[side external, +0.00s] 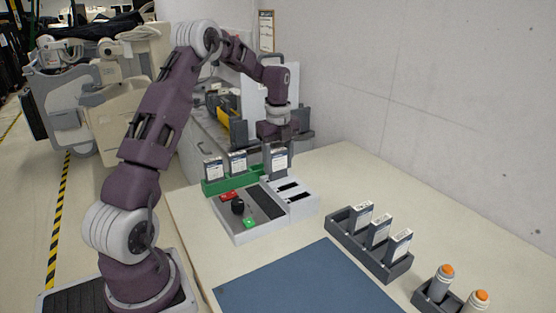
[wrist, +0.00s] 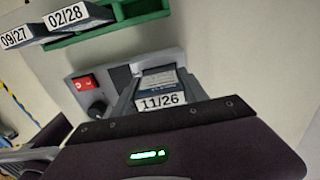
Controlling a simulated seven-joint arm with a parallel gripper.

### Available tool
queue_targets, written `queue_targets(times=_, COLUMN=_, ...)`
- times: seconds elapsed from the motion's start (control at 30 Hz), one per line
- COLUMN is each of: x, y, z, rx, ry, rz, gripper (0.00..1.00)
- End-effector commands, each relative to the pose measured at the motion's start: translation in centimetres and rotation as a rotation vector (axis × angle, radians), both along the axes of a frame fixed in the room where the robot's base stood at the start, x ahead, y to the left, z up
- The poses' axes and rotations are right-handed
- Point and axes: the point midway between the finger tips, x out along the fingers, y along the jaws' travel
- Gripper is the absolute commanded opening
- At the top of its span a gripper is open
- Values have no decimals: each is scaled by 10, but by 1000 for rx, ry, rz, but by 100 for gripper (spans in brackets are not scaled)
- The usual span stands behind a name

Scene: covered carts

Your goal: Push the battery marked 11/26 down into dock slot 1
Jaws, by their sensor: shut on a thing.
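The battery marked 11/26 (wrist: 160,80) is upright between the fingers of my gripper (wrist: 158,92), its label facing the wrist camera. In the side external view the same battery (side external: 278,162) stands at the far end of the white dock (side external: 303,208), below my gripper (side external: 278,143). Its lower end meets the dock's far slot area; I cannot tell how deep it sits. Two dark, empty slots (side external: 288,187) show in the dock nearer the camera. My gripper is shut on the battery and hides its top in the side external view.
A green rack (side external: 222,184) behind the dock holds batteries marked 09/27 (wrist: 16,37) and 02/28 (wrist: 66,15). A dark rack (side external: 343,239) with several batteries stands at right. A blue mat (side external: 306,283) lies in front; a red switch (side external: 229,196) and black knob (side external: 238,206) are beside the slots.

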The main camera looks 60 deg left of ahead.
Motion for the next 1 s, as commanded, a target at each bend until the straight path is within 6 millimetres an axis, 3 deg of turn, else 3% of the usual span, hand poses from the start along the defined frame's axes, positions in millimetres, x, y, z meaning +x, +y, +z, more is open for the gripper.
queue_targets(times=0.8, x=0, y=0, z=-20, rx=0, ry=1, rz=0, gripper=3)
queue_targets(times=0.83, x=0, y=0, z=-20, rx=0, ry=0, rz=1, gripper=55)
queue_targets(times=0.93, x=0, y=0, z=-20, rx=0, ry=0, rz=0, gripper=74)
queue_targets(times=1.0, x=0, y=0, z=-20, rx=0, ry=1, rz=0, gripper=76)
